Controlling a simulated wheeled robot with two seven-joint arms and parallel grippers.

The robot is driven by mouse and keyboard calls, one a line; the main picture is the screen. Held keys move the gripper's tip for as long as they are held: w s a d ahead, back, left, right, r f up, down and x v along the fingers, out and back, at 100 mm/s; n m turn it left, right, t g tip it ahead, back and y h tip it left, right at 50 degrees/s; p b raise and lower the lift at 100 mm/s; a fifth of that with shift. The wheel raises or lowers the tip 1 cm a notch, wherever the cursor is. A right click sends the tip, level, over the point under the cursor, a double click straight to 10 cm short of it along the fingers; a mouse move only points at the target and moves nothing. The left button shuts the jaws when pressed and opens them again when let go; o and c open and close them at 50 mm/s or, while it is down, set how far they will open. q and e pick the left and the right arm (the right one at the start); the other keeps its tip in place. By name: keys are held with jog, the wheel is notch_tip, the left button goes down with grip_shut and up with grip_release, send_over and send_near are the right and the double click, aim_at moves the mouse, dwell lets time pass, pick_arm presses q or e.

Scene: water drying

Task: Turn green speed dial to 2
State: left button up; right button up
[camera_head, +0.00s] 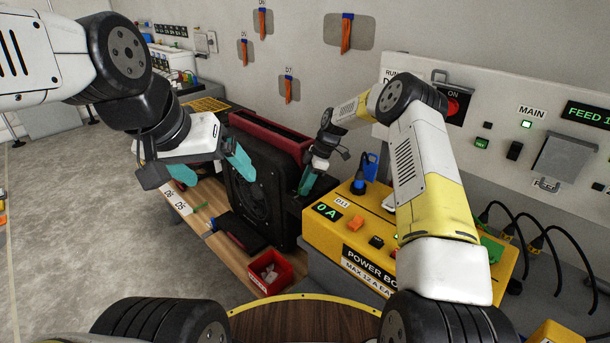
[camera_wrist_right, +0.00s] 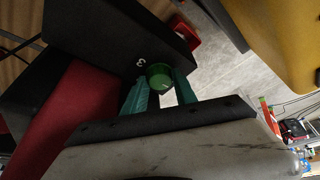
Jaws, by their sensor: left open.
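The green speed dial (camera_wrist_right: 160,77) is on a dark panel in the right wrist view, with a white "3" beside it. My right gripper (camera_wrist_right: 160,88) has a teal finger on each side of the dial, and the dial fills the gap between them. In the head view my right gripper (camera_head: 306,182) is at the right side of the black blower (camera_head: 240,183) with a red top, and the dial is hidden there. The dial's pointer mark cannot be made out. My left gripper (camera_head: 221,178) is open and empty, in front of the blower.
A yellow power box (camera_head: 325,240) reading "0 A" stands right of the blower, under my right forearm. A red bin (camera_head: 283,277) and a dark flat object (camera_head: 238,233) lie on the wooden bench (camera_head: 205,222). Cables (camera_head: 545,240) hang at the right. Grey floor is open at the left.

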grip_shut()
jog(key=shift+m, duration=0.3)
jog(key=m, duration=0.1)
jog(key=m+t, duration=0.1)
jog(key=m, duration=0.1)
jog(key=shift+s+r+m+t, duration=0.1)
jog(key=shift+s+m+t, duration=0.05)
jog(key=shift+m+t, duration=0.15)
jog(key=m+t, duration=0.1)
jog(key=m, duration=0.2)
jog(key=m+t+h, duration=0.1)
jog(key=m, duration=0.2)
jog(key=shift+s+a, duration=0.15)
jog(key=shift+a, duration=0.05)
jog(key=m+h, duration=0.1)
jog(key=m, duration=0.2)
jog(key=m+t+h, duration=0.1)
jog(key=m, duration=0.2)
jog(key=shift+s+a+m+h, duration=0.1)
jog(key=shift+a+m+h, duration=0.1)
jog(key=shift+m+h, duration=0.15)
jog(key=m+h, duration=0.2)
jog(key=m, duration=0.3)
jog(key=shift+a, duration=0.1)
jog(key=shift+m, duration=0.25)
